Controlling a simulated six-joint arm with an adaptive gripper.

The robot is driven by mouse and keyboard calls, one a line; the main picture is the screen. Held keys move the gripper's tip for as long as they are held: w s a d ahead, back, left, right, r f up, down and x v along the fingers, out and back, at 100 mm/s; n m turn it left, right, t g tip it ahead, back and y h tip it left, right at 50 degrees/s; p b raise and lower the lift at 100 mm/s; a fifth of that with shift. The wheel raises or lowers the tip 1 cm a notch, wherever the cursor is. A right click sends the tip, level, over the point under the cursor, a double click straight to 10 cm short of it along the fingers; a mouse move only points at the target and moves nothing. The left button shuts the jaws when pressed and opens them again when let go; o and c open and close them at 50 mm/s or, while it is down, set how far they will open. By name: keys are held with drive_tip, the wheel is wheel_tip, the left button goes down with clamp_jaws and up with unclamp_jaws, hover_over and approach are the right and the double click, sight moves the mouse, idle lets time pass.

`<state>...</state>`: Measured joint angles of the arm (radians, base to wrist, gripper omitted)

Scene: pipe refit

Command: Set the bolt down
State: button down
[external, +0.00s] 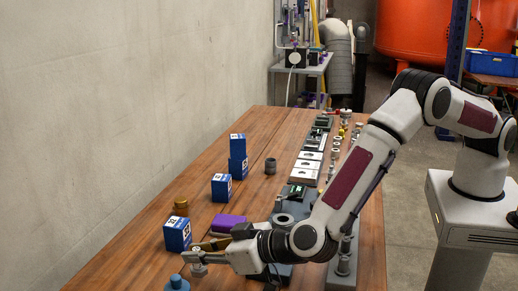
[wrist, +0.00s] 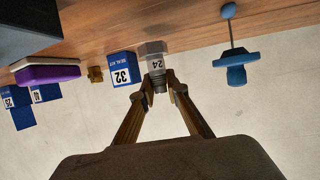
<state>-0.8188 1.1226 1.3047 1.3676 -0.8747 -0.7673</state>
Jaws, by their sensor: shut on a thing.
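My gripper (external: 194,254) is low over the near left part of the wooden table, its fingers reaching left. The bolt's threaded end lies between the fingertips. The bolt (external: 199,269) also shows in the external view, small, at the fingertips. Whether it touches the table is hard to tell.
A blue knobbed thing (external: 177,285) stands nearby at the front edge of the picture. A blue box marked 32 (external: 177,234), a brass piece (external: 181,207) and a purple-topped block (external: 228,224) are close behind. More blue boxes (external: 221,187) stand farther back. Bare wood (external: 140,260) lies left.

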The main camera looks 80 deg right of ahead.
drive_tip(key=shift+f, duration=0.95)
drive_tip(key=shift+f, duration=0.1)
drive_tip(key=c, duration=2)
unclamp_jaws()
drive_tip(key=shift+f, duration=0.1)
drive_tip(key=shift+r, duration=0.2)
drive_tip(key=v, duration=1.2)
drive_tip(key=shift+f, duration=0.15)
